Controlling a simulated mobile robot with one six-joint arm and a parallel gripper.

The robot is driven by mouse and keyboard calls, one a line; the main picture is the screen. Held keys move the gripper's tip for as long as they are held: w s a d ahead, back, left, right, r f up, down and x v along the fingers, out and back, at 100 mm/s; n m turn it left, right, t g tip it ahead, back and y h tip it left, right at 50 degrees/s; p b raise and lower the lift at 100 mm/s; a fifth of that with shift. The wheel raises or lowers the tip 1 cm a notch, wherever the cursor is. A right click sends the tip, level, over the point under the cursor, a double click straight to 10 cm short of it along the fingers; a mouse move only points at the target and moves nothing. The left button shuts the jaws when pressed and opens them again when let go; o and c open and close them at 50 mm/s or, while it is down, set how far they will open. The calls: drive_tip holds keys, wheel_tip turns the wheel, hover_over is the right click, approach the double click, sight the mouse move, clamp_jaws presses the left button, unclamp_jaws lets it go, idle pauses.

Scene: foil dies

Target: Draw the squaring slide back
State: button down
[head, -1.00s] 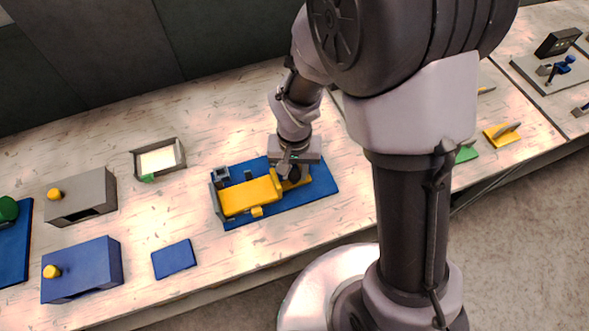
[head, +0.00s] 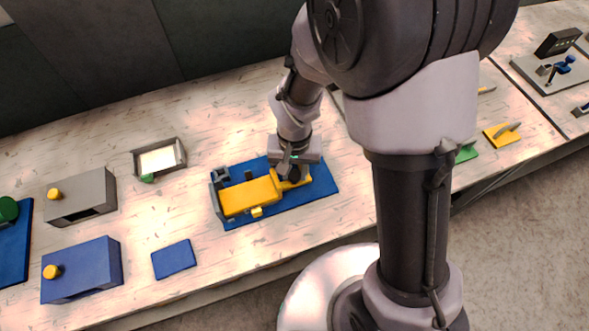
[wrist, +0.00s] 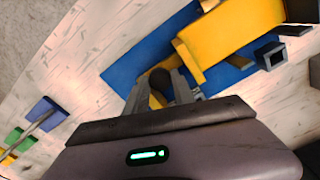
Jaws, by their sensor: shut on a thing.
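The squaring slide (head: 249,195) is a yellow block on a blue base plate (head: 325,185) at the middle of the bench. Its right end carries a dark round knob, which shows in the wrist view (wrist: 161,84). My gripper (head: 290,176) is at the right end of the slide, and its fingers (wrist: 165,97) stand on both sides of the knob, shut on it. The fingers and wrist hide part of the slide's right end in the head view. Grey blocks (head: 221,174) stand at the left end of the base plate.
A grey tray with a white sheet (head: 160,160) lies behind to the left. A blue pad (head: 174,259), a grey box (head: 82,196) and a blue box (head: 82,269) stand further left.

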sight(307, 178)
idle(0.6)
drive_tip(key=shift+w+d, duration=0.25)
drive_tip(key=shift+d, duration=0.55)
drive_tip(key=shift+w+d, duration=0.25)
drive_tip(key=shift+d, duration=0.5)
drive_tip(key=shift+a, duration=0.1)
drive_tip(key=c, duration=1.3)
unclamp_jaws()
drive_tip(key=shift+d, duration=0.3)
drive_tip(key=shift+a, duration=0.1)
